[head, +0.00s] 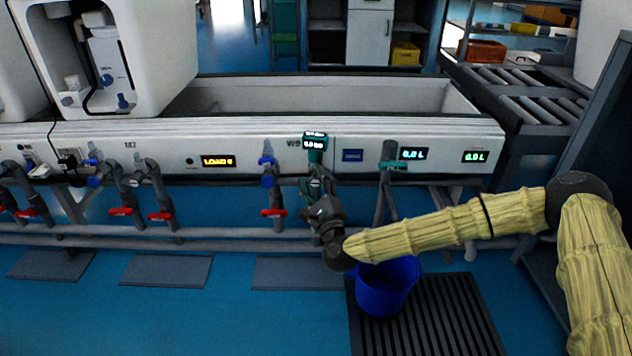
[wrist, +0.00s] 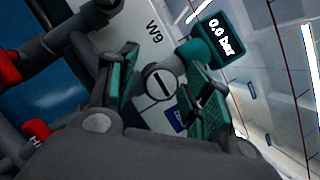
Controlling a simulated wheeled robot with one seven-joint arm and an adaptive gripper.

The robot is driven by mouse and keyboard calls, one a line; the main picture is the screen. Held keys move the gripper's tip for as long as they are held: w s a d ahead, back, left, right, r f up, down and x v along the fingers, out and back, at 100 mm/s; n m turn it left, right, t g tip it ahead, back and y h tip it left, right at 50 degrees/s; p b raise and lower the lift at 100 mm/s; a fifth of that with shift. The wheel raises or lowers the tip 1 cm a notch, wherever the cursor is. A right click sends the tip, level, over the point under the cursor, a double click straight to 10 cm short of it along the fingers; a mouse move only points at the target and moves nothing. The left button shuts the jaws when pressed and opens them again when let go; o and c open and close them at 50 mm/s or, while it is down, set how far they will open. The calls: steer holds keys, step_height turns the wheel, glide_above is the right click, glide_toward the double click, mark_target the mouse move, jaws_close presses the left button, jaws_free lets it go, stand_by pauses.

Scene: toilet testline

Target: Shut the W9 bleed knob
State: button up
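The W9 bleed knob (wrist: 161,84) shows in the wrist view as a small round grey knob with a dark slot across its face. My gripper (wrist: 160,68) is open, with one green-padded finger on each side of the knob; I see gaps, and cannot tell its exact depth relative to the fingers. A green gauge (wrist: 220,36) reading 0.0 bar is joined beside the knob, by the W9 label (wrist: 155,31). In the head view, my gripper (head: 318,180) is just below the gauge (head: 315,142) at the bench front, and it hides the knob.
Pipes with a blue fitting (head: 267,165) and a red handle (head: 273,212) stand left of my gripper. A green-handled tap (head: 391,164) is to its right, above a blue bucket (head: 385,288) on a floor grate (head: 440,310). Red-handled pipes also show in the wrist view.

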steer(key=shift+s, duration=0.1)
steer(key=v, duration=1.1)
steer(key=shift+s+d, duration=0.15)
steer(key=shift+s, duration=0.2)
steer(key=shift+f, duration=0.15)
steer(key=s+a+f+n+g+y+p, duration=0.1)
steer(key=s+a+f+n+g+p, duration=0.15)
steer(key=s+f+n+g, duration=0.45)
steer(key=s+a+f+n+g+y+p, duration=0.1)
steer(key=s+a+f+n+g, duration=0.3)
steer(key=s+f, duration=0.65)
steer(key=s+d+f+n+g+h+p, duration=0.25)
steer(key=s+d+f+n+g, duration=0.2)
steer(key=s+d, duration=0.55)
steer(key=s+d+f+n+g+h+p, duration=0.1)
steer(key=s+d+f+n+g+h, duration=0.25)
steer(key=s+d+n, duration=0.4)
steer(key=s+d+r+g+h+p, duration=0.1)
steer(key=s+d+r+h+p, duration=0.1)
steer(key=s+d, duration=0.55)
step_height(320, 180, up, 37)
steer(key=w+d+p, duration=0.1)
steer(key=w+p, duration=0.1)
steer(key=p, duration=3.4)
steer(key=shift+f+p, duration=0.25)
steer(key=shift+p, duration=0.05)
